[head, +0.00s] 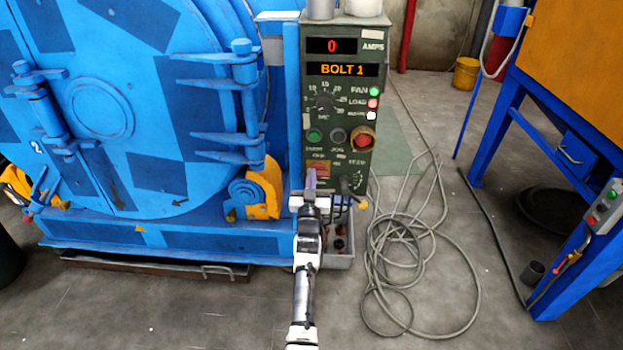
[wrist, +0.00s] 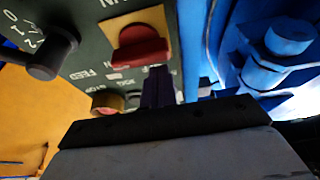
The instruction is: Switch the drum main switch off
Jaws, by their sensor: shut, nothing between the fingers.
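The drum main switch is a red knob on a yellow plate (head: 318,168), low on the left of the dark green control panel (head: 340,95). In the wrist view the red knob (wrist: 141,46) shows large, its raised bar lying roughly across the picture. My gripper (head: 310,178) is at the panel's lower left and covers part of the switch in the head view. In the wrist view my gripper's dark fingers (wrist: 158,85) are together and empty, close beside the knob. I cannot tell whether they touch it.
A red stop button (head: 362,141) with a yellow surround sits above right of the switch. A black-handled selector (wrist: 52,52) is beside the switch. The blue drum (head: 105,110) stands close on the left. Coiled cable (head: 405,250) lies on the floor to the right.

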